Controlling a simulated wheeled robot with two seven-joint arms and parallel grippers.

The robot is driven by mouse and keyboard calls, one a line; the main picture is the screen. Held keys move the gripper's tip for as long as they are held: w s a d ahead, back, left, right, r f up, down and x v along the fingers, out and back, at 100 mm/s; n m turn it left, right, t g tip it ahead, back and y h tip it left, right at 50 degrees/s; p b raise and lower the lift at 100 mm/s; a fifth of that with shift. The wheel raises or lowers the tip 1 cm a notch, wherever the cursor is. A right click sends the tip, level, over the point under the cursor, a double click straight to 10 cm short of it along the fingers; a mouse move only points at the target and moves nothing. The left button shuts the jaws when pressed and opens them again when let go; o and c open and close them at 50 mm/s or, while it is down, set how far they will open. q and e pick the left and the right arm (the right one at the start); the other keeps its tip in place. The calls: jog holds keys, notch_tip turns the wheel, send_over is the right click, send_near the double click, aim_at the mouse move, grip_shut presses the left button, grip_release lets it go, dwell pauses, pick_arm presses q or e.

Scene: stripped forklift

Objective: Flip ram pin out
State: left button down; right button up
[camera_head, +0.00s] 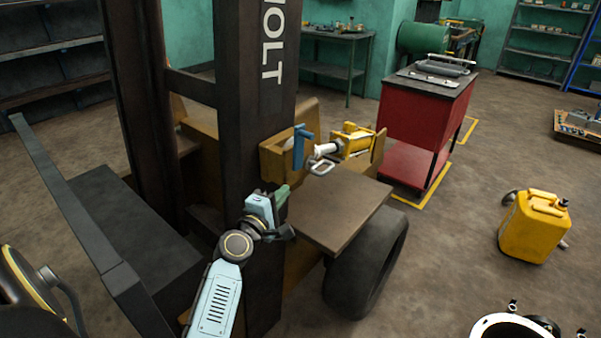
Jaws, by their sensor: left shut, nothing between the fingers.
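A yellow ram (354,139) with a pale rod end lies in the ochre bracket of the forklift, above the flat brown plate. A light metal loop (321,165) hangs at the rod end; it looks like the ram pin's handle, but I cannot tell for sure. A blue T-shaped part (299,147) stands just left of the rod end. My left gripper (284,197) is shut and empty, in front of the dark mast, lower and to the left of the loop and apart from it. My right gripper is not in view.
The dark mast (256,110) rises close behind my left gripper. The brown plate (335,211) is bare, above a black tyre (366,265). A red cart (425,115) stands behind the ram. A yellow jerrycan (535,228) stands on the floor at right.

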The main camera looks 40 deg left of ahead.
pick_arm(q)
jog(key=shift+w, duration=0.1)
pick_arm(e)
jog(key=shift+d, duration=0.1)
pick_arm(q)
send_near(308, 165)
jog(key=w, duration=0.5)
jog(key=shift+w+a+r+b, duration=0.1)
jog(key=shift+w+a+b, duration=0.1)
jog(key=shift+a+b, duration=0.15)
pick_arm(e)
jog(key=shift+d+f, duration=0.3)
